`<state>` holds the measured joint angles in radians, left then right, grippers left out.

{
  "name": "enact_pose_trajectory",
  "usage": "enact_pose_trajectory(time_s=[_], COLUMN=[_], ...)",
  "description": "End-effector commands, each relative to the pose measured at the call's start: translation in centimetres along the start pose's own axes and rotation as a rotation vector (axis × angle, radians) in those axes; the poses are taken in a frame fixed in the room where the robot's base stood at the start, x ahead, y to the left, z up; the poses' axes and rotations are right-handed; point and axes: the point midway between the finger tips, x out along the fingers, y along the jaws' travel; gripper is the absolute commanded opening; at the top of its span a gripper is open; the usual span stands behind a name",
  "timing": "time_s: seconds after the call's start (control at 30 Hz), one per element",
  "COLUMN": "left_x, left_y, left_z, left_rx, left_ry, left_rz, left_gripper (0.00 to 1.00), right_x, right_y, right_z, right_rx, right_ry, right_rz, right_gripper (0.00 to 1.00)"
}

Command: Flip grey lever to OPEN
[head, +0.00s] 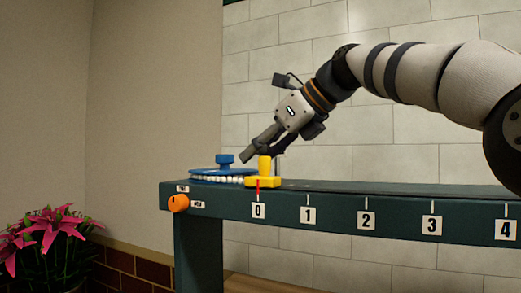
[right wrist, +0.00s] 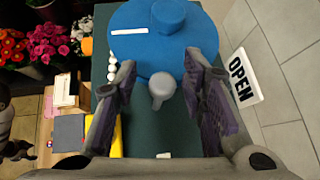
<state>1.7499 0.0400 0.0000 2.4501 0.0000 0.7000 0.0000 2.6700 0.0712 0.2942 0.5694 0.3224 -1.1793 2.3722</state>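The grey lever (right wrist: 161,88) shows in the right wrist view as a short rounded stub in front of a blue disc (right wrist: 145,58) with a blue knob (right wrist: 168,15). My right gripper (right wrist: 160,78) is open, with its two fingers apart on either side of the lever; I cannot tell whether either touches it. In the head view my right gripper (head: 262,150) hangs over the left end of the green bench, and the lever is hidden there. A white OPEN sign (right wrist: 242,78) stands right of the disc in the wrist view. My left gripper is not in view.
A yellow slider (head: 263,180) sits at mark 0 on the green bench (head: 340,205), close to the gripper. The blue disc (head: 215,172) is beside it. An orange knob (head: 178,203) is on the front. Pink flowers (head: 50,230) stand lower left. The bench top rightward is clear.

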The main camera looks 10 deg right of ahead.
Motion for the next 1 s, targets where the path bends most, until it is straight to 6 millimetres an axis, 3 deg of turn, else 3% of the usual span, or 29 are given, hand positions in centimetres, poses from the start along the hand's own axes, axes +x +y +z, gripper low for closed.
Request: enact_pose_trajectory(time_s=[0.17,0.27,0.5,0.7,1.0], left_x=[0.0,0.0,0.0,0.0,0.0], left_y=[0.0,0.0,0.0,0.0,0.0], left_z=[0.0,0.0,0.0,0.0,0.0], left_rx=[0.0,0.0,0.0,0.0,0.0], left_ry=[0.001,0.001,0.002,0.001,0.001], left_rz=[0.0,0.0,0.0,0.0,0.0], left_gripper=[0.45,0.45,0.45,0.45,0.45], right_x=[-0.2,-1.5,-8.0,-11.4,-12.1], right_y=[0.0,-0.1,-0.1,0.0,0.0], right_z=[0.1,0.1,0.1,0.0,0.0], right_rx=[0.0,0.0,0.0,0.0,0.0], right_ry=[-0.001,-0.002,-0.004,-0.001,0.0], right_rz=[-0.002,-0.003,-0.003,-0.001,-0.001], right_gripper=[0.38,0.38,0.38,0.38,0.38])
